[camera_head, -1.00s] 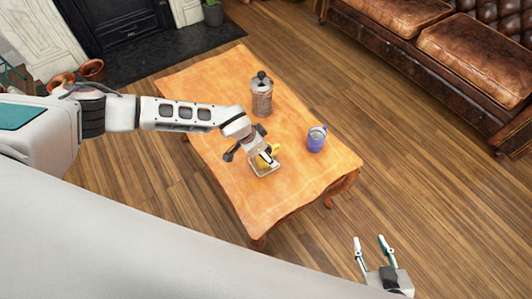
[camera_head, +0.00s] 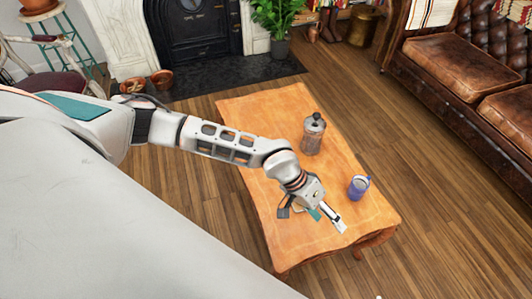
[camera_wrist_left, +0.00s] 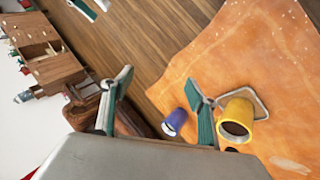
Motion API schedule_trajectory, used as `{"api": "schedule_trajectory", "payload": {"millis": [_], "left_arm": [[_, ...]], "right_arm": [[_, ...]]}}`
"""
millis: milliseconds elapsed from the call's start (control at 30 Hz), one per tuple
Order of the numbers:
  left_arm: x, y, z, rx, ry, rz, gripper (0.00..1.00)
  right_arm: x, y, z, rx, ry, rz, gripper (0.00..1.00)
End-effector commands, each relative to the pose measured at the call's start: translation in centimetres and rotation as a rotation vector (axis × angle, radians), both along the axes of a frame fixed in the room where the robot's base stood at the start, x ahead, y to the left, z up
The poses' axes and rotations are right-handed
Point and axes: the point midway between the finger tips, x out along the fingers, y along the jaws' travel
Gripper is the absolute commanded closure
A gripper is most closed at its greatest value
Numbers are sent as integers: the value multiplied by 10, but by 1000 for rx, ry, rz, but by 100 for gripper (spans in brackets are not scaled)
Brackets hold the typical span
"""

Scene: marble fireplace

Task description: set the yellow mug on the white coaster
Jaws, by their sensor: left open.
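The yellow mug (camera_wrist_left: 236,120) shows in the left wrist view, its opening toward the camera. It overlaps the white coaster (camera_wrist_left: 263,106), whose rim shows beyond it, and appears to stand on it. My left gripper (camera_head: 313,216) is open over the near part of the table and hides the mug in the head view. In the left wrist view its two fingers (camera_wrist_left: 163,105) are wide apart with nothing between them; one is close beside the mug, and contact cannot be told. My right gripper (camera_wrist_left: 88,9) shows at the top edge of that view, fingers apart.
A blue mug (camera_head: 359,188) stands on the wooden table (camera_head: 270,115), right of my left gripper. A French press (camera_head: 313,135) stands farther back. A brown leather sofa (camera_head: 465,75) is at the right, with open floor between it and the table.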

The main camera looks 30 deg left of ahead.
Motion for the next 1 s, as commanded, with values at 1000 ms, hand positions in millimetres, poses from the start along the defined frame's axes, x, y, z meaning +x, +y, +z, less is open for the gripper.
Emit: {"api": "schedule_trajectory", "payload": {"millis": [1000], "left_arm": [[-1, 31, 64, 815, -1716, -591, 41]], "right_arm": [[2, -1, 2, -2, -5, -1, 61]]}}
